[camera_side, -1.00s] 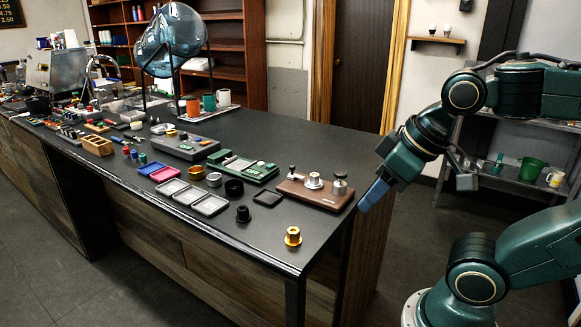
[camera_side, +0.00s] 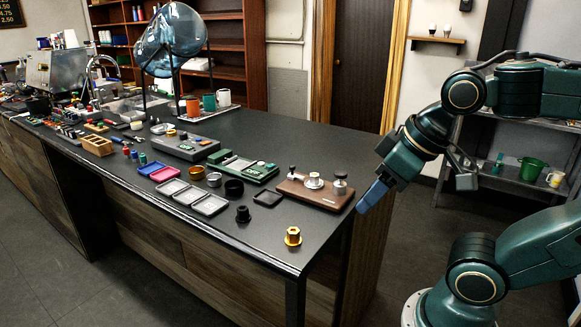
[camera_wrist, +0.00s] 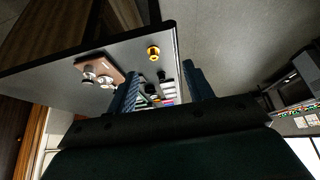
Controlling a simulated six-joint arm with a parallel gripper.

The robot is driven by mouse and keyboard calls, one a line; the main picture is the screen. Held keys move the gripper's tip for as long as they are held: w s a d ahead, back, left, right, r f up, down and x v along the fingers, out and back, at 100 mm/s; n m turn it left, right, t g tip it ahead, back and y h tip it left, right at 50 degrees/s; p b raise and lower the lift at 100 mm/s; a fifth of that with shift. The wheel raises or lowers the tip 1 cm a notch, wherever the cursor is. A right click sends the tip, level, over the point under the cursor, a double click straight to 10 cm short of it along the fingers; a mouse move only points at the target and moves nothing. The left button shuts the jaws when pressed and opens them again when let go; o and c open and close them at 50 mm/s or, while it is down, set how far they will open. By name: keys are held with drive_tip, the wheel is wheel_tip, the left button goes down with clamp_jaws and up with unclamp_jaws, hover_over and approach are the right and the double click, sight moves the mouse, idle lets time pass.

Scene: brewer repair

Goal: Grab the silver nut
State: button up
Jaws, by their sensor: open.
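Silver metal pieces stand on a brown board (camera_side: 328,196) near the counter's right edge. One, silver and nut-like (camera_side: 314,180), sits mid-board between a dark-topped post (camera_side: 292,172) and another silver-grey piece (camera_side: 340,186). I cannot tell for sure which is the silver nut. The board (camera_wrist: 112,66) also shows in the wrist view, with its silver pieces (camera_wrist: 88,71) left of my fingers. My gripper (camera_side: 374,194) is just off the counter's right end, apart from the board. In the wrist view its two blue fingers (camera_wrist: 163,84) are spread with nothing held between them.
A gold nut (camera_side: 293,236) stands near the counter's front corner, with a black one (camera_side: 243,214) to its left. Bare counter (camera_side: 300,135) lies behind the board.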

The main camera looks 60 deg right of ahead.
drive_tip(key=w+d+r+m+g, duration=0.25)
drive_tip(key=w+d+m, duration=0.2)
drive_tip(key=w, duration=0.35)
drive_tip(key=w+d+r+m+g, duration=0.1)
drive_tip(key=w+d+r+m, duration=0.2)
drive_tip(key=w+d, duration=0.3)
drive_tip(key=w+d+f+m+g, duration=0.1)
drive_tip(key=w+d+f+m, duration=0.2)
drive_tip(key=w+d, duration=0.2)
drive_tip(key=w+d+f+m+g, duration=0.1)
drive_tip(key=w+d+f+m, duration=0.2)
drive_tip(key=w+d, duration=0.3)
drive_tip(key=d+f, duration=0.1)
drive_tip(key=d, duration=0.3)
drive_tip(key=shift+w+d+m, duration=0.25)
drive_tip(key=shift+d+m, duration=0.1)
drive_tip(key=shift+f, duration=0.1)
hover_over(315, 174)
drive_tip(key=shift+f, duration=4.2)
